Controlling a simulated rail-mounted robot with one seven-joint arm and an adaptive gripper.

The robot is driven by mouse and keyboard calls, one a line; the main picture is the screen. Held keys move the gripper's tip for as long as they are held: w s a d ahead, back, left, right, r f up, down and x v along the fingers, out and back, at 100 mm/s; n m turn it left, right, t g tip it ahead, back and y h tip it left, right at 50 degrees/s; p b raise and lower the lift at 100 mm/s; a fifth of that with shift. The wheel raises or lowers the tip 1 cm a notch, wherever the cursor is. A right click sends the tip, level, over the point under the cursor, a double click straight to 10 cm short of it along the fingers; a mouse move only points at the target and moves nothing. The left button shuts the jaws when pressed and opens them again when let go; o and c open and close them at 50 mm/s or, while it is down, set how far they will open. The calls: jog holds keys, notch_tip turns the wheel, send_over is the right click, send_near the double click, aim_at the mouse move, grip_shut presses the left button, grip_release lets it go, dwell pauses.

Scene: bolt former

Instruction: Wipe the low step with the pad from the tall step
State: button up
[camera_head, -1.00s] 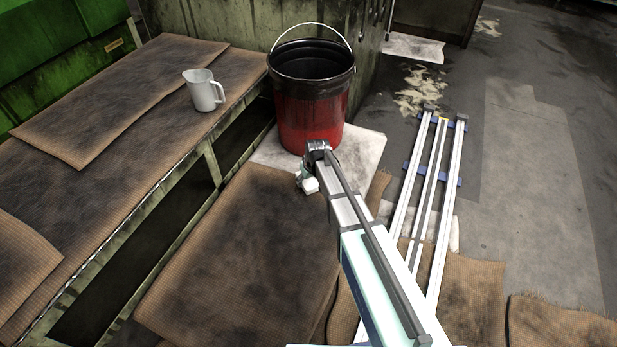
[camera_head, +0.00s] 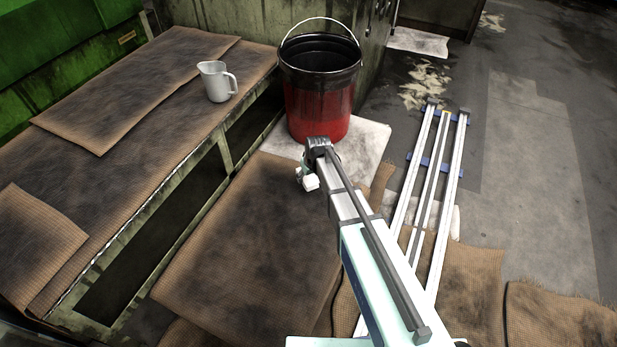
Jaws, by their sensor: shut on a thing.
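The tall step (camera_head: 222,150) is the long green metal bench at left, topped with brown, stained mats. The low step (camera_head: 383,143) is the lower platform beside it. A brown mat (camera_head: 235,240) covers much of it, with a pale bare part at the bucket's foot. My gripper (camera_head: 308,178) is at the arm's far end, over the low step just in front of the bucket. It is small here and its fingers are not clearly seen. It is shut on a small white block, apparently the pad (camera_head: 311,184). I cannot tell whether this touches the step.
A red and black bucket (camera_head: 318,105) with a raised wire handle stands at the low step's far end. A white jug (camera_head: 216,82) stands on the tall step. Pale rails (camera_head: 455,165) with blue crosspieces lie at right. Open grey floor (camera_head: 530,170) is beyond them.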

jog(key=shift+r+p, duration=1.6)
jog(key=shift+r, duration=1.05)
